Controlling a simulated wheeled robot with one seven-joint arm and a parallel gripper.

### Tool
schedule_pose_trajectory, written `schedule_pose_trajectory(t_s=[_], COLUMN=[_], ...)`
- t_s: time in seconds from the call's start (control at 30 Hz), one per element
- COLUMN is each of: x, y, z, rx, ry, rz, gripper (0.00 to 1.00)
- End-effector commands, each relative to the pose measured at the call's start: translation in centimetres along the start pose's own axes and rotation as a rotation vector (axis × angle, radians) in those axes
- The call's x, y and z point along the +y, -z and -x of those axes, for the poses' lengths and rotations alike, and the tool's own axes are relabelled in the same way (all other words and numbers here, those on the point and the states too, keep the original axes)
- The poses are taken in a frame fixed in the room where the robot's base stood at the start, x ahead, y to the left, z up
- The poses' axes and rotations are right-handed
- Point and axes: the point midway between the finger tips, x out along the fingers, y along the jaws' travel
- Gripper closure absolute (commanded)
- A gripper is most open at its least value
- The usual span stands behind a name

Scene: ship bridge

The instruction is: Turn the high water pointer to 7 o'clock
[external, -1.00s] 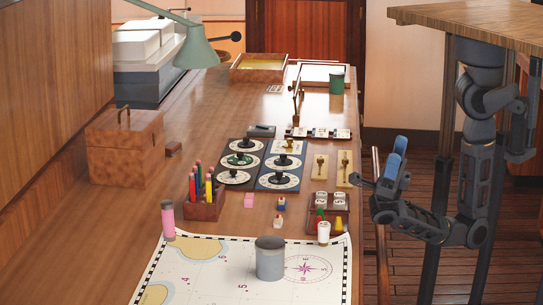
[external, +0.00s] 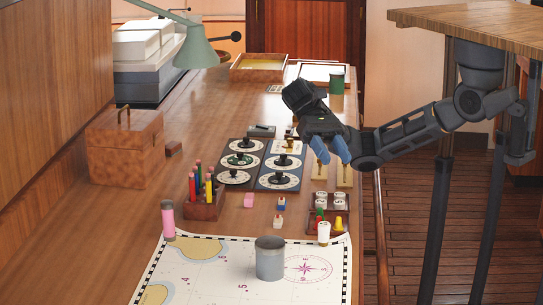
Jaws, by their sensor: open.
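Two dark boards with round white dials and dark pointer knobs lie on the desk: a left board (external: 221,172) and a right board (external: 261,177). The labels are too small to read, so I cannot tell which knob is the high water pointer. My gripper (external: 331,151) is open and empty, its two blue fingers apart and pointing down. In the picture it appears just right of the right board, over the brass fittings, and is apart from the dial knobs. My arm hides part of the desk behind it.
A pencil holder (external: 203,208) stands in front of the left board. A grey cup (external: 270,262) stands on the chart (external: 215,280). A wooden box (external: 124,154) is at left, and a green lamp (external: 196,48) overhangs the desk. A green cup (external: 337,80) stands behind my gripper.

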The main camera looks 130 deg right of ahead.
Motion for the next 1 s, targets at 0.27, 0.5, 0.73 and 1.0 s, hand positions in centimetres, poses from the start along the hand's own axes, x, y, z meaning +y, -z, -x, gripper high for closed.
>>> schedule_pose_trajectory(t_s=[0.27, 0.5, 0.73, 1.0], x=[0.5, 4.2, 9.1, 13.1], y=[7.2, 17.5, 26.8, 31.2], z=[11.4, 22.9, 30.7, 35.4], rx=[0.520, 0.766, 0.754, 0.735], ry=[0.013, 0.048, 0.168, 0.264], rz=[-0.029, -0.224, -0.404, -0.499], gripper=[0.49, 0.49, 0.49, 0.49])
